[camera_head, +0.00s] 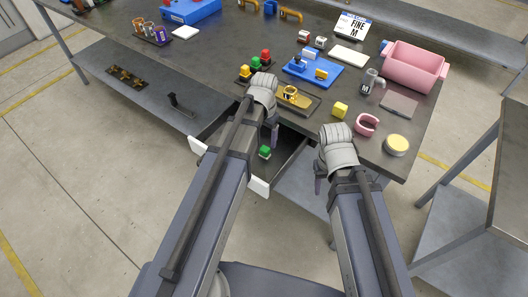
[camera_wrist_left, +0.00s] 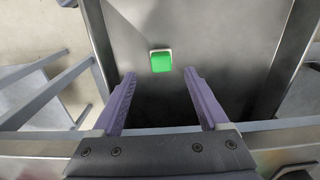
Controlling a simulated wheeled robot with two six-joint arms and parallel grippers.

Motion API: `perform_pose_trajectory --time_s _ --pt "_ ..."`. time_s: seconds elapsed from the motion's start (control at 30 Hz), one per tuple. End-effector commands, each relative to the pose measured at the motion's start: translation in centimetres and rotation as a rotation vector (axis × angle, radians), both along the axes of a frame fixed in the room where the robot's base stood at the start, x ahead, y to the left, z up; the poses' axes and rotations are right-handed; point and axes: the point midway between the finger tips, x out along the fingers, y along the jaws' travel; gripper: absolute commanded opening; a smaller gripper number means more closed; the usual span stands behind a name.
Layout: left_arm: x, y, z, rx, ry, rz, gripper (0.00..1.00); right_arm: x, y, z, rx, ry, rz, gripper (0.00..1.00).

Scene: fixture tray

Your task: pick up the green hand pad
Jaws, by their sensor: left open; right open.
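The green hand pad (camera_head: 264,152) is a small green block with a pale edge. It lies on the floor of an open drawer (camera_head: 284,166) below the table's front edge. In the left wrist view the pad (camera_wrist_left: 161,61) sits just beyond the fingertips, near the middle between them. My left gripper (camera_wrist_left: 166,82) is open and empty, its purple fingers apart and not touching the pad. In the head view my left gripper (camera_head: 272,136) hangs over the drawer, close to the pad. My right gripper (camera_head: 319,184) is open and hangs beside the drawer's right side, in front of the table.
Drawer walls and the white drawer front (camera_head: 258,186) surround the pad.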

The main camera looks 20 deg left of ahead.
Motion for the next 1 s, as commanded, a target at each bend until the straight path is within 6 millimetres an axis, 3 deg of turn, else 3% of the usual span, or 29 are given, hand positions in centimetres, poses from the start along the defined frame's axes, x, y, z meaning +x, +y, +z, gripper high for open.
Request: perform_pose_trajectory --time_s 0.13,0.47,0.83,1.0 --pt "0.0 0.0 -1.9 0.0 0.0 0.0 0.78 0.0 0.0 -1.9 0.0 0.0 0.0 0.5" --pt "0.1 0.0 -2.5 0.0 0.0 0.0 0.78 0.0 0.0 -2.5 0.0 0.0 0.0 0.5" --pt "0.5 0.0 -6.8 0.0 0.0 0.001 0.78 0.0 0.0 -6.8 0.0 0.0 0.001 0.5" --pt "0.5 0.0 -7.3 0.0 0.0 0.001 0.78 0.0 0.0 -7.3 0.0 0.0 0.001 0.5"
